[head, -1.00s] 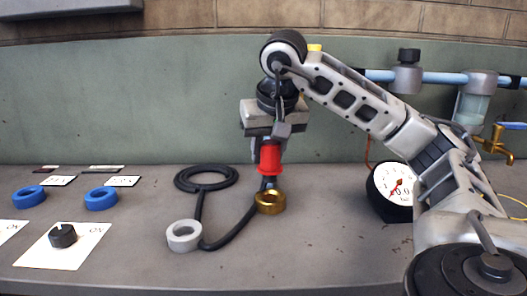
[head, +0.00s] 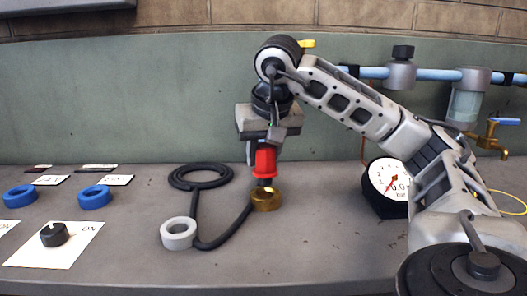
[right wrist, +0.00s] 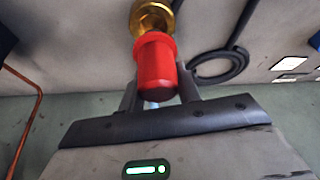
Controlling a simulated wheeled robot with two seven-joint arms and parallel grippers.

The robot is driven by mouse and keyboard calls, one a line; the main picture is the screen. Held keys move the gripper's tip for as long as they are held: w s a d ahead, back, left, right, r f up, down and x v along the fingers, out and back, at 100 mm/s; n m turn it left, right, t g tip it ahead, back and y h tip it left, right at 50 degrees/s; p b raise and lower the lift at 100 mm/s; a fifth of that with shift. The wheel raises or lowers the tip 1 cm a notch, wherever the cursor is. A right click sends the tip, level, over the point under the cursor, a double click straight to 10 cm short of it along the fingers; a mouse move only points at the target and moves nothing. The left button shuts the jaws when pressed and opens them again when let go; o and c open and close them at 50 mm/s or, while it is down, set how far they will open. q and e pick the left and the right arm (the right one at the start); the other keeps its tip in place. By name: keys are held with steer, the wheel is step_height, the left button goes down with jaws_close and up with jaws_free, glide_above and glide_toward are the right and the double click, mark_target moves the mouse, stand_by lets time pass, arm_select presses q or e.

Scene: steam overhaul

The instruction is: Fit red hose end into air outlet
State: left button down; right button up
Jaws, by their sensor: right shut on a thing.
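The red hose end (head: 265,162) is a red cylinder with a wider rim at its lower end. My right gripper (head: 262,148) is shut on it and holds it nearly upright. Directly below is a brass ring-shaped fitting (head: 266,199) on the bench, with a short dark piece between it and the red part. I cannot tell whether the brass fitting is the air outlet, or whether the dark piece is inside it. In the right wrist view the red hose end (right wrist: 156,65) lies between the fingers, and the brass fitting (right wrist: 150,17) shows just beyond it.
A black hose (head: 218,244) runs from a black coil past a grey ring (head: 178,233) to the brass fitting. A pressure gauge (head: 390,182) stands at right. Blue pipework (head: 435,77) is on the wall behind. Blue rings (head: 95,197) and a black knob (head: 54,235) are at left.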

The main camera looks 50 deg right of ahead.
mark_target(263, 173)
steer(key=shift+f+b, duration=1.45)
steer(key=shift+f, duration=0.7)
steer(key=o, duration=1.3)
steer(key=shift+c, duration=0.2)
